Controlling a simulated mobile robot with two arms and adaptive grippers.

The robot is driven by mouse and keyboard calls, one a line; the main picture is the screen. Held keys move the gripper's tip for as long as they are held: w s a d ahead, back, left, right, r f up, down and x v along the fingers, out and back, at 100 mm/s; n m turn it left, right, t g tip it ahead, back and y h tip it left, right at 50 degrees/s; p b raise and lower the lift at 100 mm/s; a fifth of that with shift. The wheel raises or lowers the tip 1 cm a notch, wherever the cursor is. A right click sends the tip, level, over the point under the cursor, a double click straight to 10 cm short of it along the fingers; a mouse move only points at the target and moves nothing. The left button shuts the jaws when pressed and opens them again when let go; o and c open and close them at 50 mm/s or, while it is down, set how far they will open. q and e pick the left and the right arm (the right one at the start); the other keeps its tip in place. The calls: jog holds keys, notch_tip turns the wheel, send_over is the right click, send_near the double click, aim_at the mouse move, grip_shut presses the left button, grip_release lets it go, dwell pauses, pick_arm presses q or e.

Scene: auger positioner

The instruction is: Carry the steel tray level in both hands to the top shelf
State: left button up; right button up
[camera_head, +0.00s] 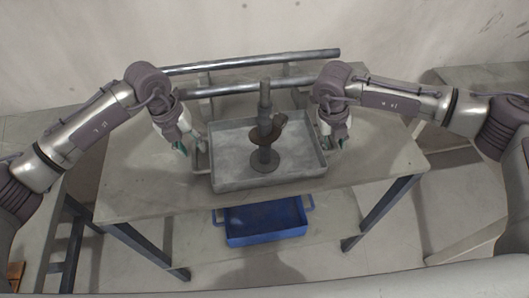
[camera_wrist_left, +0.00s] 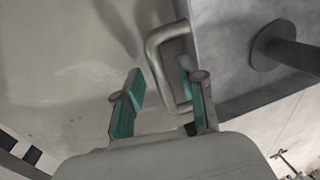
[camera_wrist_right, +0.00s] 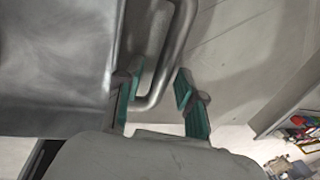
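The steel tray (camera_head: 230,178) lies flat on the table top, with an upright auger (camera_head: 264,130) standing in it. Its left handle (camera_wrist_left: 162,62) passes between the fingers of my left gripper (camera_wrist_left: 160,100), which is open and not closed on the bar. The left gripper also shows at the tray's left side in the head view (camera_head: 193,150). The tray's right handle (camera_wrist_right: 168,60) lies between the fingers of my right gripper (camera_wrist_right: 155,95), which is open around it. In the head view the right gripper (camera_head: 335,140) is at the tray's right side, its fingertips partly hidden.
The table (camera_head: 140,190) has bare room to the left and right of the tray. Two horizontal steel rails (camera_head: 250,60) run behind the tray. A blue tray (camera_head: 262,222) sits on the lower shelf (camera_head: 330,222). Other tables flank the scene, one at the right (camera_head: 495,78).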

jog(key=shift+a, duration=0.1)
jog(key=shift+r, duration=0.25)
pick_arm(q)
jog(key=r, duration=0.3)
jog(key=a+r, duration=0.1)
jog(key=r, duration=0.1)
jog(key=shift+s+r, duration=0.1)
jog(key=shift+r, duration=0.1)
pick_arm(e)
jog(key=v, duration=1.1)
jog(key=shift+r, duration=0.2)
